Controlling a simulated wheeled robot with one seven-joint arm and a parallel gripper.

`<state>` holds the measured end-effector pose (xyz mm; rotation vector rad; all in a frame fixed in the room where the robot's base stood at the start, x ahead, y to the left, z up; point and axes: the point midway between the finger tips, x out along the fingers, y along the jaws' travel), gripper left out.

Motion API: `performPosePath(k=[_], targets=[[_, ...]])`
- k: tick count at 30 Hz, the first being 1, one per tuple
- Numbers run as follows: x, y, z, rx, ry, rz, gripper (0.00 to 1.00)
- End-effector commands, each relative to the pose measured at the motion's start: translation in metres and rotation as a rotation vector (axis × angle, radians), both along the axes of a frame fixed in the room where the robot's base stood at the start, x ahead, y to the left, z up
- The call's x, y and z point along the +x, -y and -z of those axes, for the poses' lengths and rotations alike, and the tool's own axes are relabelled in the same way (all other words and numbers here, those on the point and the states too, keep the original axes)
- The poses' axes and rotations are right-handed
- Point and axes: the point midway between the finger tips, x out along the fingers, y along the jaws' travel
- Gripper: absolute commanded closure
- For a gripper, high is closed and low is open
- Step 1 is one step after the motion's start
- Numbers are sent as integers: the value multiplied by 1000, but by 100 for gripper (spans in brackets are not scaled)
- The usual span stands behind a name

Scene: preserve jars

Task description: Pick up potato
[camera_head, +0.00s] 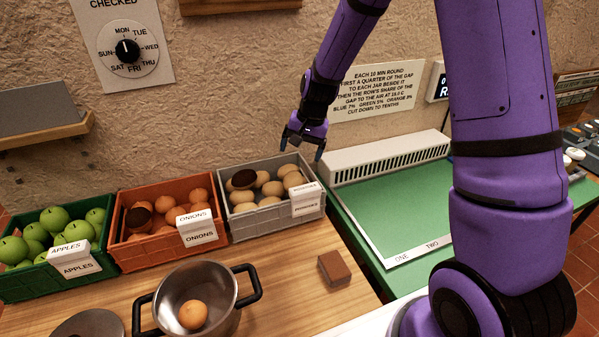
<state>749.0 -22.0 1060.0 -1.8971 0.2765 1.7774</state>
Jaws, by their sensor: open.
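Several tan potatoes (268,188) lie in a grey crate (240,226) labelled POTATOES, on the wooden counter in the middle of the view. One round thing in that crate is dark brown on top (243,179). My gripper (302,153) is above the back right part of the crate, pointing down, apart from the potatoes. Its fingers are spread and nothing shows between them. My purple arm reaches in from the right.
An orange crate of onions (121,240) and a green crate of apples (40,284) stand to the left. A steel pot (232,290) holding one round orange-brown item and a small brown block (334,268) sit in front. A green board (385,205) with a pale vented bar lies right.

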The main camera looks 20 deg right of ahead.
Motion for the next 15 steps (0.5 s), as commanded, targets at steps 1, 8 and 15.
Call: performPosePath(k=[1,8,15], targets=[[1,-1,4,2,-3,3,11],[4,-6,33,3,-7,5,11],[8,-11,56,2,-3,5,11]])
